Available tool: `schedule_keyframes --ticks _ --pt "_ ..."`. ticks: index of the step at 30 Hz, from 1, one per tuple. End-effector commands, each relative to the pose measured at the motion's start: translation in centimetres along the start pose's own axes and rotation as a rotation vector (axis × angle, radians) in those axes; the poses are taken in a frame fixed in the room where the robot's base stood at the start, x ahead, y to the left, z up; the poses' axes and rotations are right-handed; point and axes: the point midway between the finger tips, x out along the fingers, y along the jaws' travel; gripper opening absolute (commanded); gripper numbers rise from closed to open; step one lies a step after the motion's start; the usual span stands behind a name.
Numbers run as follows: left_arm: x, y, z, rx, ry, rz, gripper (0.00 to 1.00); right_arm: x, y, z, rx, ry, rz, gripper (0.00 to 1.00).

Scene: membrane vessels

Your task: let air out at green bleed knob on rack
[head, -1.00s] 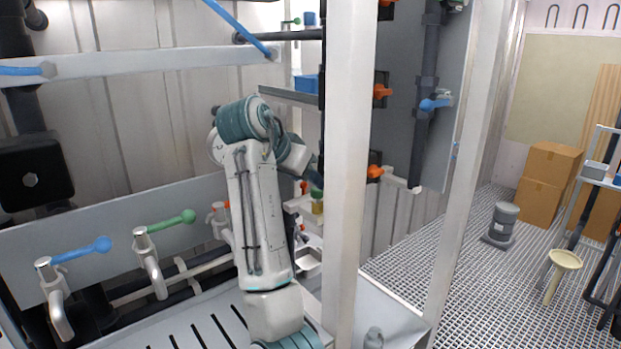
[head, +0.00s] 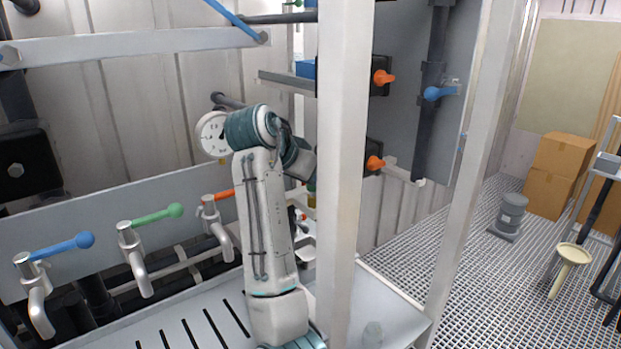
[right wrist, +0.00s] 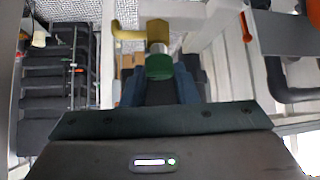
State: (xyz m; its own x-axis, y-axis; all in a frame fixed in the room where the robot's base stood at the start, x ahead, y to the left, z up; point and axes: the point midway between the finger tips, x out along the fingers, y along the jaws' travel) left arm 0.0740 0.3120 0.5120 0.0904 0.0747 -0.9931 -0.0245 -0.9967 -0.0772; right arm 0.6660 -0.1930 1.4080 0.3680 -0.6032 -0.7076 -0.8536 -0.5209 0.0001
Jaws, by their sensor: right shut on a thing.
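The green bleed knob (right wrist: 159,66) shows in the right wrist view, at the end of a brass-coloured fitting (right wrist: 158,32). My right gripper (right wrist: 160,80) has its two dark blue fingers on either side of the knob and is shut on it. In the head view, my right arm rises in front of the rack, and its gripper is hidden behind the white upright. The knob is almost wholly hidden there too. My left gripper is in neither view.
The white upright (head: 342,180) stands close beside my arm. Blue (head: 62,246), green (head: 155,215) and orange (head: 222,195) lever taps stand over the slotted tray at left. A pressure gauge (head: 212,135) is behind the arm. Open grating floor (head: 470,260) lies at right.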

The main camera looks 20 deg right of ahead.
Motion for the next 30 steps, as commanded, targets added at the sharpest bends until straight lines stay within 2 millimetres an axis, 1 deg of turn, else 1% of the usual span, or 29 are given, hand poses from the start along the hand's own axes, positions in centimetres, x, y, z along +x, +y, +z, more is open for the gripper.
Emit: schedule_keyframes --ticks 3,6,12,22,23,25,26,30 --pt "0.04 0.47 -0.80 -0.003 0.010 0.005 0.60 0.05 0.13 -0.05 -0.044 0.001 -0.047 0.04" --pt "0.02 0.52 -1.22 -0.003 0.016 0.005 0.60 0.06 0.26 -0.06 -0.119 0.001 -0.124 0.04" --pt "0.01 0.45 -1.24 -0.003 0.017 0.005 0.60 0.05 0.35 -0.16 -0.227 0.003 -0.230 0.04" --pt "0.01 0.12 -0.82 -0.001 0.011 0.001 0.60 0.00 0.30 -0.15 -0.242 0.004 -0.244 0.04" --pt "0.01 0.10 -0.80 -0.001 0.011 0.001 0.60 0.00 0.30 -0.16 -0.242 0.004 -0.243 0.31" --pt "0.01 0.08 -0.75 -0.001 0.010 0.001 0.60 0.00 0.30 -0.15 -0.242 0.003 -0.243 0.44" --pt "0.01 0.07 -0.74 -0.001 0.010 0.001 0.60 0.01 0.30 -0.14 -0.242 0.003 -0.243 0.49" --pt "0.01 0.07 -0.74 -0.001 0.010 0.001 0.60 0.03 0.30 -0.11 -0.242 0.002 -0.242 0.49"
